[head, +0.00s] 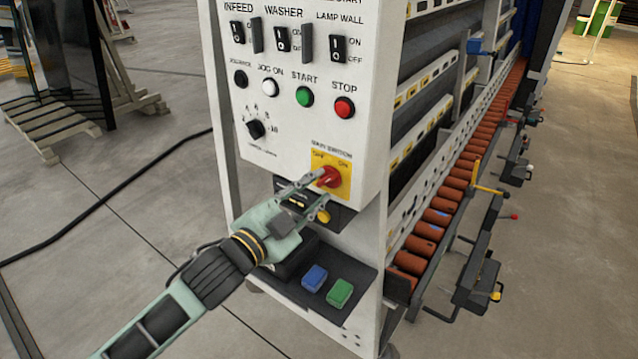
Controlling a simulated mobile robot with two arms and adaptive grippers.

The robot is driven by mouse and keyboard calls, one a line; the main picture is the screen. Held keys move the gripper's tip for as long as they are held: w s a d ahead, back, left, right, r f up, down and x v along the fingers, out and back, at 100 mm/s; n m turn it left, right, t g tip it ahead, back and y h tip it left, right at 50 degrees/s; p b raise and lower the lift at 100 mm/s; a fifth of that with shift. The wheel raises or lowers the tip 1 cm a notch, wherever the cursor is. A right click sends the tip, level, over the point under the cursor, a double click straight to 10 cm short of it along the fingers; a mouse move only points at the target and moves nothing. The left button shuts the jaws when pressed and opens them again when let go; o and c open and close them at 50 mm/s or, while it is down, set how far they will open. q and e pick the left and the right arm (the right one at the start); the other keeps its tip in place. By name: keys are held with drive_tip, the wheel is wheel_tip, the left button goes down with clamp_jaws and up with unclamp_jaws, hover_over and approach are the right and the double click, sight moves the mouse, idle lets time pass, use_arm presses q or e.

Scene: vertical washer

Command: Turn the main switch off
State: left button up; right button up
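The main switch (329,177) is a red rotary knob on a yellow plate (343,163) low on the white control panel (300,130). The plate carries small lettering on its upper left and upper right. I cannot tell for certain which way the knob points. My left gripper (322,190) reaches in from the lower left, with its fingers spread apart. Its upper fingertip is at the knob's left side, and its lower finger is below the plate. I cannot tell whether the upper finger touches the knob. My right gripper is out of view.
Above the switch are the red stop button (344,108), the green start button (304,97) and several black rocker switches. A shelf below holds a blue block (314,278) and a green block (339,293). An orange roller conveyor (440,205) runs back at the right.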

sight(327, 179)
use_arm(q)
drive_tip(key=shift+x, duration=1.15)
clamp_jaws()
